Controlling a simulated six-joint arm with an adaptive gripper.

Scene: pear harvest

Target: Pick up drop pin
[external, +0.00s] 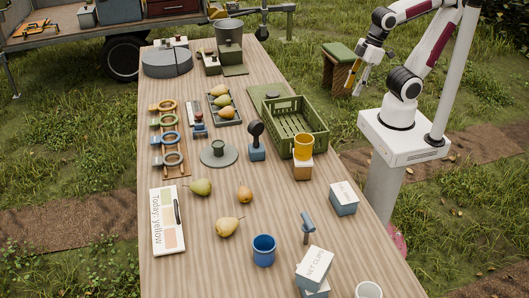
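I cannot tell for sure which thing is the drop pin. A small blue-grey pin-like piece with a head and a thin dark stem (307,227) stands near the front right of the table. A black knobbed piece (256,131) stands on a blue block near the middle. My gripper (355,86) is raised off the table's right side, left of my arm's base, pointing down. It is apart from everything on the table. Its fingers are too small to tell open from shut, and nothing is clearly held.
The wooden table (200,262) holds loose pears (227,227), a green crate (296,128), a yellow cup (303,146) on a block, a blue cup (264,250), a NET CLIPS box (315,262), a white box (343,197) and a rack of rings (170,140). A stool (340,57) stands beyond the right edge.

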